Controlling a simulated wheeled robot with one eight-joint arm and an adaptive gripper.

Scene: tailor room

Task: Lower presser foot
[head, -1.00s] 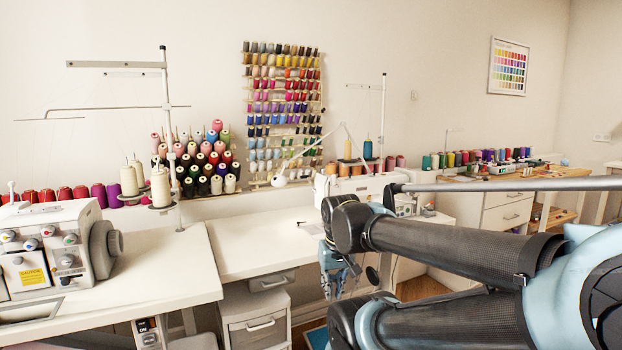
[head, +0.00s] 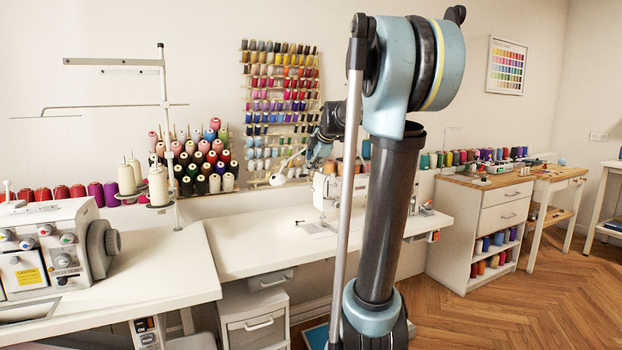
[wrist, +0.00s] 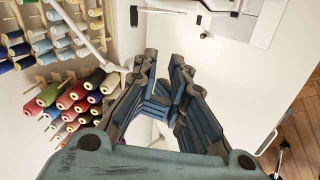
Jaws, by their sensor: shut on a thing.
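The white sewing machine (head: 326,190) stands on the middle table, partly behind my arm. Its presser foot and lever are too small or hidden to make out in the head view. My gripper (head: 318,150) is up at the machine's top left in the head view, dark and partly covered by my arm. In the wrist view my gripper's fingers (wrist: 165,68) come close together at their tips. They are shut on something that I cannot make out. White machine parts (wrist: 205,18) show at the top edge, beyond the fingertips.
A white lamp head (head: 278,180) hangs just left of my gripper, with its arm (wrist: 82,28) in the wrist view. Thread cones (head: 205,165) stand at the back. The white tabletop (head: 255,245) is clear in front. An overlock machine (head: 50,245) stands at left.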

